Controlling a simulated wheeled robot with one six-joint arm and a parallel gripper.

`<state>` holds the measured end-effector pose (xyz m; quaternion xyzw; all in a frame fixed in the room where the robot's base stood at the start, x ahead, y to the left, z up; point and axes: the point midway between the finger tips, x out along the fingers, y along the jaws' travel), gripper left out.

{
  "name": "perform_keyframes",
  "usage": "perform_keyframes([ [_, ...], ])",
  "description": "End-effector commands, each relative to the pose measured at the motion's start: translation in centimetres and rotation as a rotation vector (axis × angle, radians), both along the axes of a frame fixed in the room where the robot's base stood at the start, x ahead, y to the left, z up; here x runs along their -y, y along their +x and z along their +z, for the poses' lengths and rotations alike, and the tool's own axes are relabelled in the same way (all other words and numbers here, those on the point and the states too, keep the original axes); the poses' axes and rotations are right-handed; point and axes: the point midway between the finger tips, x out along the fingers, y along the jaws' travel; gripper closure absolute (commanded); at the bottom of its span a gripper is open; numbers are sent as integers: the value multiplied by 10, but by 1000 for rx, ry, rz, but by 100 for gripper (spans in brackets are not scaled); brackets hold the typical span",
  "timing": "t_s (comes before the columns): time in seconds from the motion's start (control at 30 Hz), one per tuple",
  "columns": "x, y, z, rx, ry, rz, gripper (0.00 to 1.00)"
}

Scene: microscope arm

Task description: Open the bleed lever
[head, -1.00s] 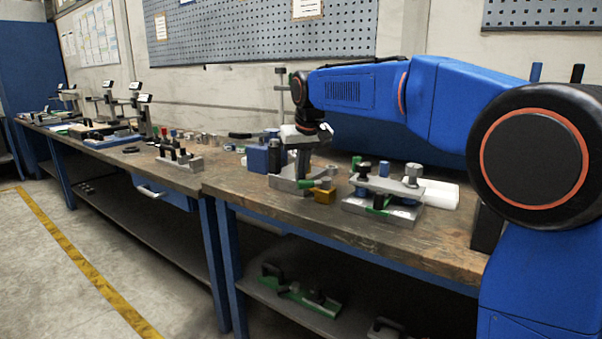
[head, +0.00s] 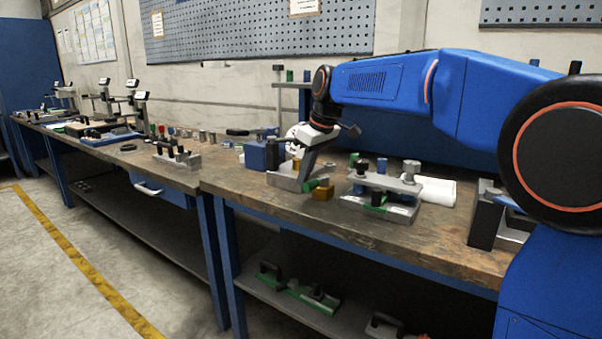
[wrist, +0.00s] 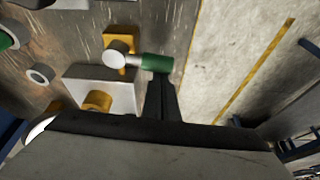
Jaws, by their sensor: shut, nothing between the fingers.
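The bleed lever is a green handle (wrist: 157,62) on a short metal rod that ends at a round, pale cap (wrist: 117,52) over a brass-coloured body. The brass body (head: 323,193) shows in the head view at the front of a small grey fixture on the bench; the handle is small there. My gripper (head: 304,178) is shut and empty, tilted with its fingers pointing down and left at this fixture. In the wrist view my gripper's dark fingertips (wrist: 159,80) are right beside the green handle; I cannot tell whether they touch it.
A blue block (head: 262,155) stands just left of my gripper. A grey clamp fixture (head: 380,205) with posts stands close on the right, with a white roll (head: 437,191) behind it. The bench's front edge is near, with open floor (head: 90,270) beyond.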

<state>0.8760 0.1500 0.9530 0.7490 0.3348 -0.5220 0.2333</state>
Motion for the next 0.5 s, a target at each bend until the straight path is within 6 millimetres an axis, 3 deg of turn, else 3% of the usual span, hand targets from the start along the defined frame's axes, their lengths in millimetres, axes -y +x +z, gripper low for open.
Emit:
perform_keyframes([
  [0.5,26,-23,0,-2,0,478,100],
])
